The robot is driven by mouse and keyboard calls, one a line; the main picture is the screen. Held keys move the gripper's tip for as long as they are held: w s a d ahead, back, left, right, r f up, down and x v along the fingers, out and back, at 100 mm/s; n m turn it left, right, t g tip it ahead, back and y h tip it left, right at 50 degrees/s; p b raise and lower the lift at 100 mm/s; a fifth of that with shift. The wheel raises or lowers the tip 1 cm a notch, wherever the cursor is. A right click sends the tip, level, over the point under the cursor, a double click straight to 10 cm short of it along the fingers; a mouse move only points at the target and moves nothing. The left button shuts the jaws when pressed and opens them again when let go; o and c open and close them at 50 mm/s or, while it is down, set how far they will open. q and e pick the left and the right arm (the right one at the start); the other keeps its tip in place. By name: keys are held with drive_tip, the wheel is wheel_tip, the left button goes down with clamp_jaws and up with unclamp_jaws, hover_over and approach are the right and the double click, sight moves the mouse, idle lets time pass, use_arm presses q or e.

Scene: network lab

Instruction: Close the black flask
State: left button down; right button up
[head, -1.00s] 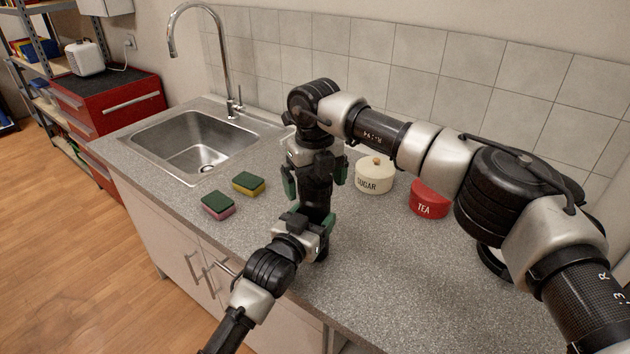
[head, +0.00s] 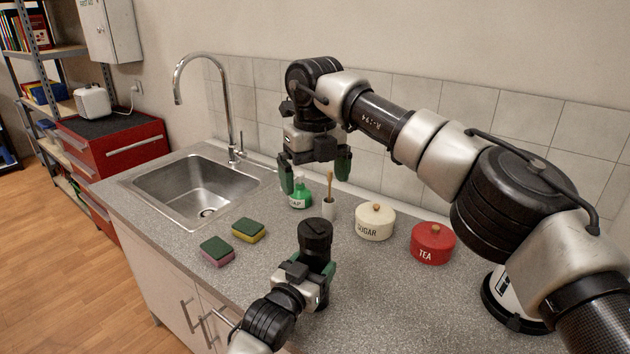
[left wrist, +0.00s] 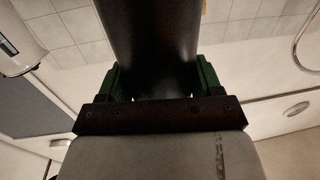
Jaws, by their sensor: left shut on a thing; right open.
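The black flask (head: 315,238) is upright near the front of the worktop, with a black cap-like top on it. How tightly the top sits cannot be told. My left gripper (head: 316,268) is shut around the flask's body from the front. In the left wrist view the dark flask body (left wrist: 152,40) fills the space between the green fingers of my left gripper (left wrist: 155,80). My right gripper (head: 315,175) is open and empty, pointing down, above and behind the flask and apart from it. The flask's base is partly hidden by my left gripper.
Behind the flask stand a green soap bottle (head: 300,196), a white cup with a brush (head: 329,207), a cream sugar jar (head: 375,222) and a red tea jar (head: 432,244). Two sponges (head: 217,251) (head: 249,230) lie left, near the sink (head: 190,190).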

use_arm(q)
drive_tip(key=shift+c, duration=0.5)
unclamp_jaws()
drive_tip(key=shift+s+a, duration=0.1)
drive_tip(key=shift+s+a+f, duration=0.1)
drive_tip(key=shift+s+a, duration=0.05)
drive_tip(key=shift+s, duration=0.1)
use_arm(e)
drive_tip(key=shift+f+b, duration=0.75)
drive_tip(key=shift+f, duration=0.05)
use_arm(q)
drive_tip(key=v, duration=1)
